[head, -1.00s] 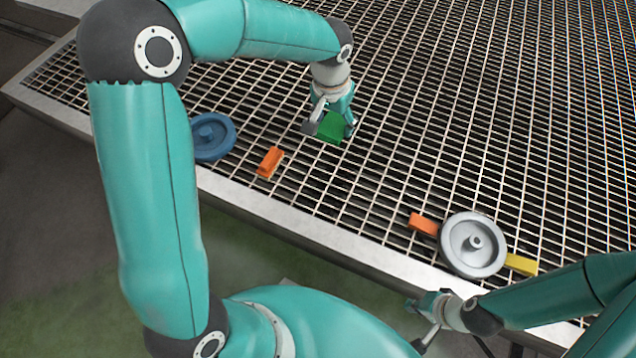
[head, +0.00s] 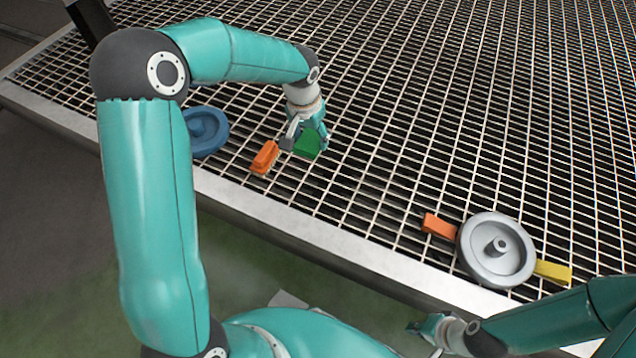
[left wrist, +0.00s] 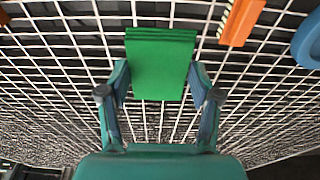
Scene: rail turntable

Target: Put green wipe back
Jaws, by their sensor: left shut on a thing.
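The green wipe (head: 308,146), a flat bright green block, is held between the fingers of my left gripper (head: 304,142) at the grating. In the left wrist view the wipe (left wrist: 160,62) sits between both fingertips, over the grating bars. I cannot tell whether it touches the grating. My left gripper is shut on it, just right of an orange block (head: 264,158). My right gripper (head: 425,338) is low in the head view, near the front edge and away from the wipe. Its fingers look apart and empty.
A blue wheel (head: 206,132) lies left of the orange block, partly behind my left arm. A grey wheel (head: 496,250) lies at the front right, between a second orange block (head: 438,226) and a yellow block (head: 553,272). The grating behind is clear.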

